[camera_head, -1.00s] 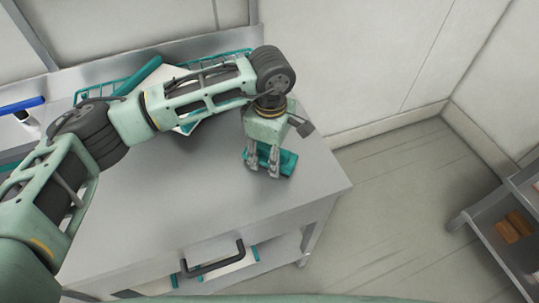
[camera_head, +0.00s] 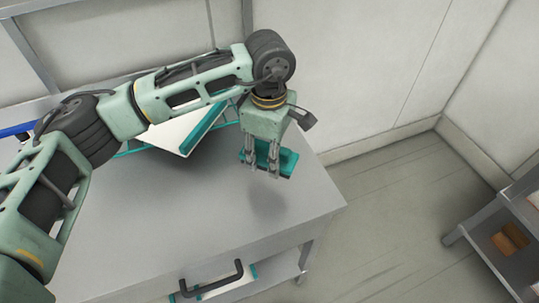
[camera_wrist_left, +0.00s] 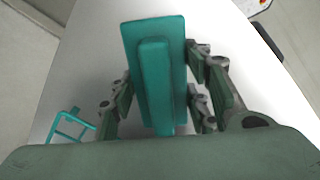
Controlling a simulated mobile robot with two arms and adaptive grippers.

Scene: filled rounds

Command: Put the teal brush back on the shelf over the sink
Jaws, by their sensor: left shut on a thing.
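The teal brush (camera_head: 287,161) is a flat block with a raised ridge. My left gripper (camera_head: 262,168) is shut on it, fingers pointing down, above the right end of the grey metal counter (camera_head: 200,215). A shadow lies on the counter below, apart from the brush. In the left wrist view the brush (camera_wrist_left: 160,75) sits between the fingers (camera_wrist_left: 160,105), its ridge towards the camera. I cannot make out the sink or the shelf over it. My right gripper is not in view.
A white board with teal edges (camera_head: 184,133) leans in a teal wire rack at the counter's back, partly behind my left arm. A blue-handled item (camera_head: 18,130) is at the far left. A grey shelf unit (camera_head: 485,225) stands at right.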

